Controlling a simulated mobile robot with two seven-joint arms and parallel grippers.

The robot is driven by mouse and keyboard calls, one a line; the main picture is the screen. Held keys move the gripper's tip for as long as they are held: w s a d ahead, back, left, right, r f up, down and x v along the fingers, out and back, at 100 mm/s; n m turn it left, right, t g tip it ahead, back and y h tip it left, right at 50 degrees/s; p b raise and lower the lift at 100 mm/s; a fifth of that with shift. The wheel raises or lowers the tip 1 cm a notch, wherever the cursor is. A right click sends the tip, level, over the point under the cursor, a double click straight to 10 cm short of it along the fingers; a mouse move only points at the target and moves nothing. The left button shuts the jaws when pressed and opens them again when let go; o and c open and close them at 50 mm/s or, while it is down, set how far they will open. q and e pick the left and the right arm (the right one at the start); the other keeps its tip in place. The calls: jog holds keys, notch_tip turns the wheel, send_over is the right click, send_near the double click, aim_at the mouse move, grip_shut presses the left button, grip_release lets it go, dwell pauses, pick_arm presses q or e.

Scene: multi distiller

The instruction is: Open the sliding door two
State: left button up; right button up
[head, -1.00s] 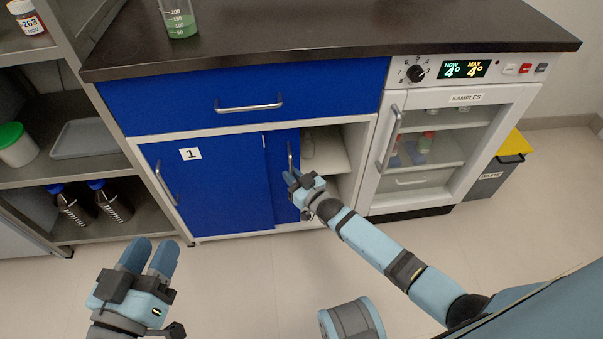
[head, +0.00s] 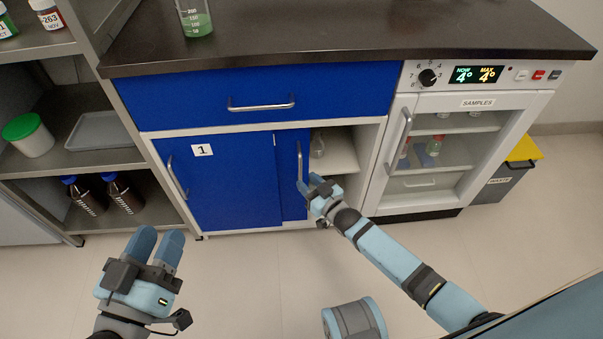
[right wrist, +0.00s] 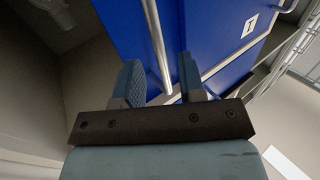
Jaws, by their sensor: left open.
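The blue sliding door two (head: 292,205) shows as a narrow strip beside sliding door one (head: 225,195), which carries a "1" label and overlaps it. The cabinet is open to the right of door two. Its vertical metal handle (head: 300,160) also shows in the right wrist view (right wrist: 156,45). My right gripper (head: 313,182) is at the handle's lower end. In the right wrist view my right gripper's fingers (right wrist: 160,82) stand apart, with the handle's end between them and gaps visible. My left gripper (head: 156,247) is open and empty, low at the left.
A blue drawer (head: 265,100) sits above the doors, under a dark worktop (head: 330,40) holding a beaker (head: 195,18). Shelves (head: 70,160) with bottles stand at left. The floor in front is clear.

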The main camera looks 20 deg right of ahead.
pick_arm(q)
jog(key=shift+t, duration=0.9)
jog(key=r+p, duration=0.1)
jog(key=r, duration=0.1)
jog(key=r+p, duration=0.1)
jog(key=r, duration=0.1)
jog(key=shift+s+a+r, duration=0.15)
jog(key=shift+s+r, duration=0.05)
jog(key=shift+r, duration=0.1)
pick_arm(e)
jog(key=v, duration=1)
jog(key=shift+r, duration=0.1)
